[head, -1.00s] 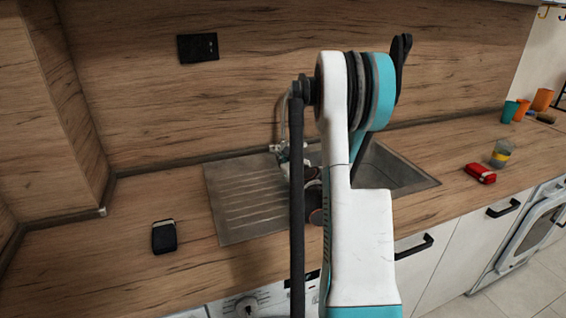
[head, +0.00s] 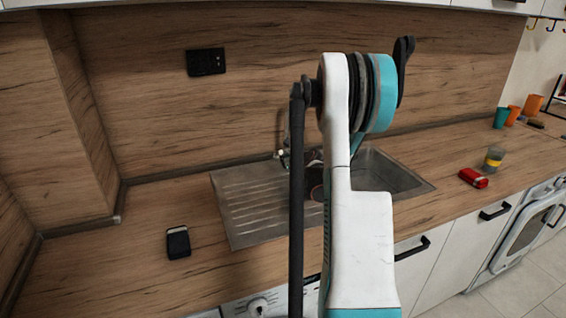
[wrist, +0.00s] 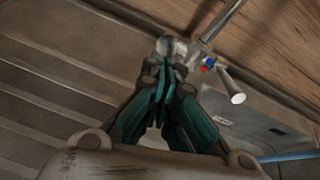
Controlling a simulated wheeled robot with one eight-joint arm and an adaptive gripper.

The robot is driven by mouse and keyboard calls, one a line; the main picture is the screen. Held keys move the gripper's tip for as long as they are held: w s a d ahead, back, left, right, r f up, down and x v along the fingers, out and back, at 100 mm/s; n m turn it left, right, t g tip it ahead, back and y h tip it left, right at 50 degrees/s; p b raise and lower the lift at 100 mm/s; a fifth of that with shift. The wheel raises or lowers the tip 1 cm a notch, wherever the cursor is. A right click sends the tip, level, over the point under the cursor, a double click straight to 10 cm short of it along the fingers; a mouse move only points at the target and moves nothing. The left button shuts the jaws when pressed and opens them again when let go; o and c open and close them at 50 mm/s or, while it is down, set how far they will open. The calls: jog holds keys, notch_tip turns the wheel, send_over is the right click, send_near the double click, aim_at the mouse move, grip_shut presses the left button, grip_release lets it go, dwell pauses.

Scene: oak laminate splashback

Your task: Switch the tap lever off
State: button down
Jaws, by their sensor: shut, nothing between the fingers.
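The chrome tap (head: 284,154) stands at the back edge of the steel sink, partly hidden by my arm in the head view. In the wrist view the tap (wrist: 207,50) shows a red and blue mark, a pipe running to the upper right and a short rod with a pale round end. My gripper (wrist: 166,68) is shut and empty, its fingertips in front of a rounded metal part of the tap. I cannot tell whether they touch it, nor which part is the lever. The gripper is mostly hidden behind my arm in the head view.
The sink's ribbed drainboard (head: 250,205) lies left of the basin. A black item (head: 178,242) lies on the counter at left. The wooden splashback (head: 250,100) rises close behind the tap.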

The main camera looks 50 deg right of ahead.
jog(key=w+d+r+g+y+p, duration=0.1)
jog(key=w+d+r+g+p, duration=0.1)
jog(key=w+r+p, duration=0.1)
jog(key=shift+w+r+g+p, duration=0.15)
jog(key=shift+r+g+p, duration=0.15)
jog(key=shift+r+p, duration=0.7)
jog(key=shift+r, duration=0.3)
